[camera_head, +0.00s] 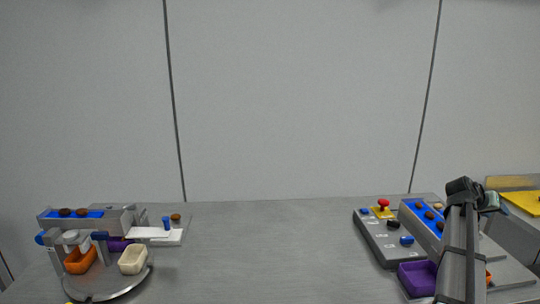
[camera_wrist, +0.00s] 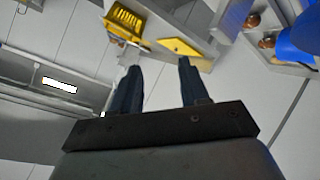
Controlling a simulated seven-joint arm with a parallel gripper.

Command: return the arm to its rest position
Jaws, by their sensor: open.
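My gripper (camera_wrist: 158,66) shows in the wrist view with its two dark fingers apart and nothing between them. Beyond the fingertips are a yellow slotted part (camera_wrist: 127,20) and a flat yellow piece (camera_wrist: 180,47), both apart from the fingers. In the head view my arm rises at the right, in front of the right-hand station. It hides part of that station, and the fingers cannot be made out clearly there.
At the right stand a control box (camera_head: 377,240) with a red button (camera_head: 383,203), a blue date channel (camera_head: 422,216) and a purple bin (camera_head: 417,278). At the left is a turntable (camera_head: 108,287) with orange (camera_head: 81,261) and cream (camera_head: 132,260) bins. The table's middle (camera_head: 270,250) is clear.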

